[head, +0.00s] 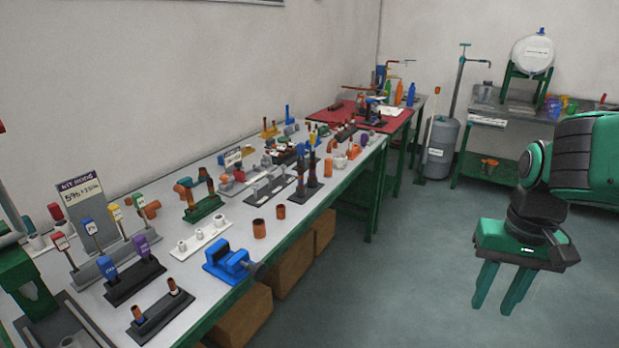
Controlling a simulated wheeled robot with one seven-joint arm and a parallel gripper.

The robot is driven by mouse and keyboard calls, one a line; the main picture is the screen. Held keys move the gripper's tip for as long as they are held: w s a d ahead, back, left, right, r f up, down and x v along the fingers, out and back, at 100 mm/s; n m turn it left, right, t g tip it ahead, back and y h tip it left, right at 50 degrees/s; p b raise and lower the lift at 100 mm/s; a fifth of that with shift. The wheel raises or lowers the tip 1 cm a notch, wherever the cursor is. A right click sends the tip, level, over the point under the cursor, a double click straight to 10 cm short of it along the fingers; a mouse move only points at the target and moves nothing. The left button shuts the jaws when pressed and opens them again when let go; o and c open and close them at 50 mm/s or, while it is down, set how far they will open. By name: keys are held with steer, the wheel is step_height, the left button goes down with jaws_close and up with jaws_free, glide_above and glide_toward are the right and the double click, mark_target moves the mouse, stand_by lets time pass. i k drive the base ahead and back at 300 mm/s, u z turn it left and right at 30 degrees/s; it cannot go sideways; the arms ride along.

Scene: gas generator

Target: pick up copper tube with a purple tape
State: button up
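My gripper (493,308) hangs fingers-down over the open floor at the right, well away from the table. Its two green fingers are apart with nothing between them. Two small copper tubes stand in a dark rack (160,316) at the table's near end: a left tube (138,314) and a right tube (173,286). Coloured bands show low on them, but I cannot tell for sure which is purple.
A blue vise (230,262) sits at the table's front edge, right of the rack. Tagged posts and a sign board (90,212) rise behind the rack. The floor between table and gripper is clear.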

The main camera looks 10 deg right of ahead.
mark_target(312, 164)
steer(key=z, duration=1.95)
steer(key=k, duration=0.9)
steer(key=u, duration=1.6)
steer(key=i, duration=1.05)
